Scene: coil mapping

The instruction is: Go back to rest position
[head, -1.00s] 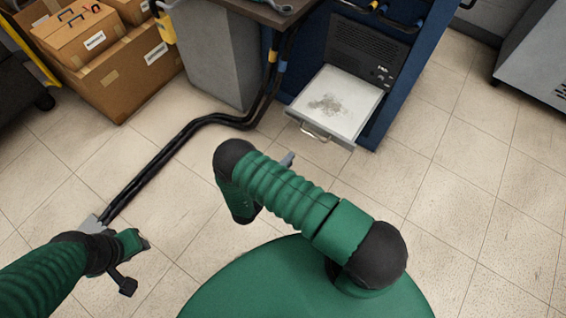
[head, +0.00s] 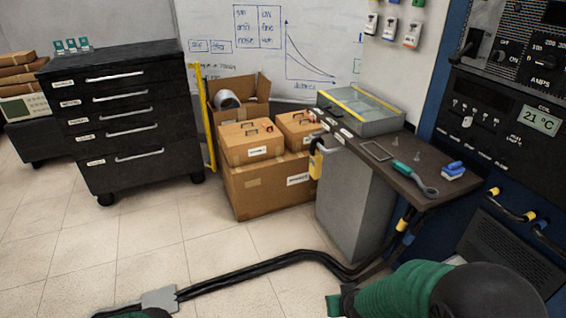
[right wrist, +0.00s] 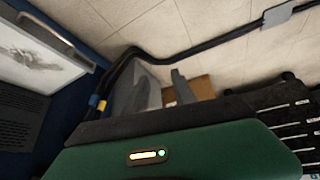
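My right arm enters the head view at the bottom right, with its green sleeve and black joint in front of the blue cabinet. My right gripper (right wrist: 161,92) shows in the right wrist view as two grey fingers beyond the green and black wrist housing. Only a sliver of green and black at the bottom left edge of the head view belongs to my left arm. My left gripper is outside the picture.
Cardboard boxes (head: 262,186) and a black drawer cabinet (head: 126,118) stand behind. Black cables (head: 265,262) cross the floor. A pulled-out white drawer (right wrist: 37,52) shows in the wrist view.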

